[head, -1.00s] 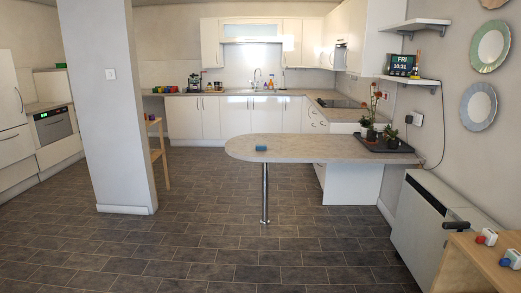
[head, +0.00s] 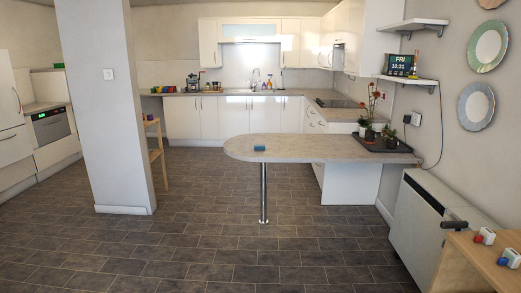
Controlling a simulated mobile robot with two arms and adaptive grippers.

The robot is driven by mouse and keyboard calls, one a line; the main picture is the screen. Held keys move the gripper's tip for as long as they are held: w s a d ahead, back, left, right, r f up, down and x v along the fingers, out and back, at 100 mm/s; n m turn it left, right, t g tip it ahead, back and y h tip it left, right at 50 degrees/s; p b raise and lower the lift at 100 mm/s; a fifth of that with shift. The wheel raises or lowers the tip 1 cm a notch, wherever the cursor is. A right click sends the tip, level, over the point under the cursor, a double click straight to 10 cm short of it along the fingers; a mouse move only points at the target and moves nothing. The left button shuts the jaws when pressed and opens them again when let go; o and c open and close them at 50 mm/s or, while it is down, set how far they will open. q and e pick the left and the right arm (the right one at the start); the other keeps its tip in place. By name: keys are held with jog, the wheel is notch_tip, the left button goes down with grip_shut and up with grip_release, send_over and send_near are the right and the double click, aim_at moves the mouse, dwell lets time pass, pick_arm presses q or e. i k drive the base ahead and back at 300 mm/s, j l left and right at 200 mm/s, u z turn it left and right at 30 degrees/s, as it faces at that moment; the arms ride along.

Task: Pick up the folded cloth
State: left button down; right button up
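A small blue item (head: 259,148), which looks like the folded cloth, lies on the rounded left end of the peninsula counter (head: 310,150). It is too small and far off to make out folds. Neither of my grippers shows in the head view.
A white pillar (head: 107,105) stands at left, with a wooden stool (head: 155,150) behind it. A chrome leg (head: 263,192) holds up the counter end. A dark tray (head: 385,145) with plants sits at the counter's right. A white heater (head: 430,228) stands at right. The tiled floor ahead is clear.

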aim_at(262, 147)
jog(key=i+l+z, duration=0.2)
jog(key=i, duration=0.4)
jog(key=i+z, duration=0.2)
jog(key=i, duration=2)
